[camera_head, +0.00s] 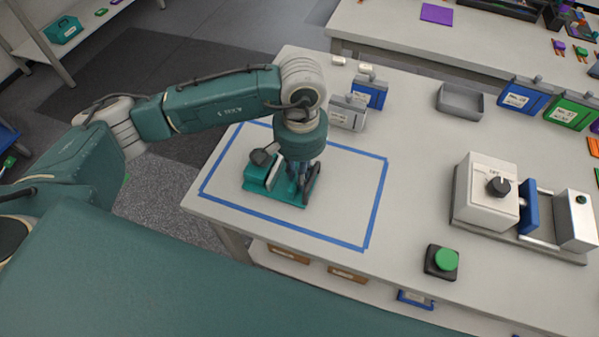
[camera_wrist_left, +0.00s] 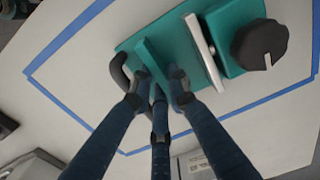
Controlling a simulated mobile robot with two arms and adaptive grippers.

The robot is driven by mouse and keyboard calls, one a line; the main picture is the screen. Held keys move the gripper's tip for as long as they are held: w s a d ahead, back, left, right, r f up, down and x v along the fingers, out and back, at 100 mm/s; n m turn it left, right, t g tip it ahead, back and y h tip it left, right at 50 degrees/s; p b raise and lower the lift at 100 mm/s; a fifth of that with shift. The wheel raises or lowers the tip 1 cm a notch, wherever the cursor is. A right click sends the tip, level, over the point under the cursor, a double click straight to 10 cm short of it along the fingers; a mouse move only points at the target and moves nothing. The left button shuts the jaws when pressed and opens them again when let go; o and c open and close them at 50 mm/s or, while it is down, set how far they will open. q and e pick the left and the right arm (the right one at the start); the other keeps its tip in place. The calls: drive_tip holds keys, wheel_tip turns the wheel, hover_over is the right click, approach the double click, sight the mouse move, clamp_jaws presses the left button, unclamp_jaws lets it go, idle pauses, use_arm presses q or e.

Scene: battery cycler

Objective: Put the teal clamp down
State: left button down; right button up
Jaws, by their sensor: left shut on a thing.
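The teal clamp (camera_head: 272,193) is inside the blue tape rectangle (camera_head: 374,212) on the white table, in the head view. It has a teal base, a pale plate and a dark round knob. It also shows in the left wrist view (camera_wrist_left: 238,22), with the tape line around it. My left gripper (camera_head: 298,181) points down over the clamp and is shut on it. In the left wrist view its fingers (camera_wrist_left: 159,82) close around an upright teal part. I cannot tell whether the base touches the table or hangs just above it. My right gripper is not in view.
Grey and blue battery boxes (camera_head: 347,112) stand just behind the tape rectangle. A grey tray (camera_head: 460,101) is farther right. A white device with a black knob (camera_head: 487,188) and a green button (camera_head: 446,259) are at the right. The rectangle's right part is clear.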

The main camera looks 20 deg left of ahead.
use_arm(q)
drive_tip(key=c, duration=1.7)
unclamp_jaws()
drive_tip(key=shift+r+p, duration=0.15)
drive_tip(key=shift+p, duration=0.15)
drive_tip(key=shift+w+r+b, duration=0.1)
drive_tip(key=shift+r+b, duration=0.2)
wheel_tip(320, 180, up, 11)
drive_tip(key=b, duration=0.3)
drive_tip(key=shift+r, duration=0.15)
